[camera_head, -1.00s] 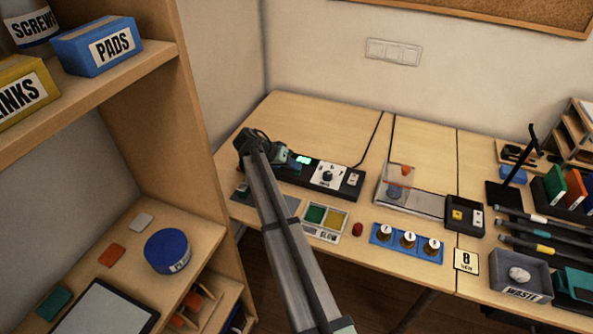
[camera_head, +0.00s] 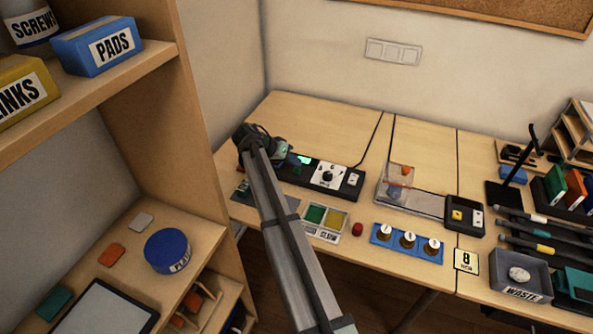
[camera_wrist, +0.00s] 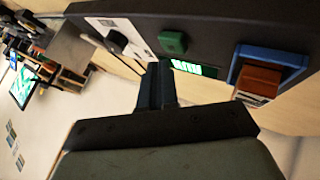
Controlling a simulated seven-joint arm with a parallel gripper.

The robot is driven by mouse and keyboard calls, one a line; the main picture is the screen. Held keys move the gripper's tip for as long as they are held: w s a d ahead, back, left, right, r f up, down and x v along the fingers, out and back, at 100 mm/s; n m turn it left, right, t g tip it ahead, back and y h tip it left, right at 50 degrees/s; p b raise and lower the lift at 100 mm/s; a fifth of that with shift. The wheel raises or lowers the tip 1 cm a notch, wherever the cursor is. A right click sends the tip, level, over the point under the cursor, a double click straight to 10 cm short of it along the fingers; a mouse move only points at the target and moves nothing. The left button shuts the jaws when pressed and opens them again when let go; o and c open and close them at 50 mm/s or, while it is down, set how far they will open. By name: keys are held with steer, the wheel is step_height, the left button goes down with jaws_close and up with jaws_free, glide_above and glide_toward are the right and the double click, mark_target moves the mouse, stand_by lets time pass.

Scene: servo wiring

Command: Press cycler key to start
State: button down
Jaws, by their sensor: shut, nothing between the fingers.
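The cycler is a long black unit (camera_head: 343,188) on the bench at the back left, with a white dial plate, a black knob (camera_head: 327,175) and a lit green display (camera_head: 304,160). In the wrist view its dark face (camera_wrist: 205,25) carries a green key (camera_wrist: 173,43), with the display (camera_wrist: 186,67) beside it. My gripper (camera_head: 283,155) is over the left end of the cycler. In the wrist view its shut, empty fingers (camera_wrist: 157,75) point at the face, just beside the green key. I cannot tell whether they touch it. My arm hides the cycler's left end in the head view.
A blue socket holding a brown block (camera_wrist: 258,84) sits near the key in the wrist view. A tray with green and yellow compartments (camera_head: 326,217), a red button (camera_head: 357,229) and a blue strip (camera_head: 407,243) with several round pieces lie in front. The shelf (camera_head: 190,160) stands left.

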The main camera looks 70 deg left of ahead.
mark_target(294, 170)
steer(key=shift+r, duration=0.15)
steer(key=shift+r, duration=2.35)
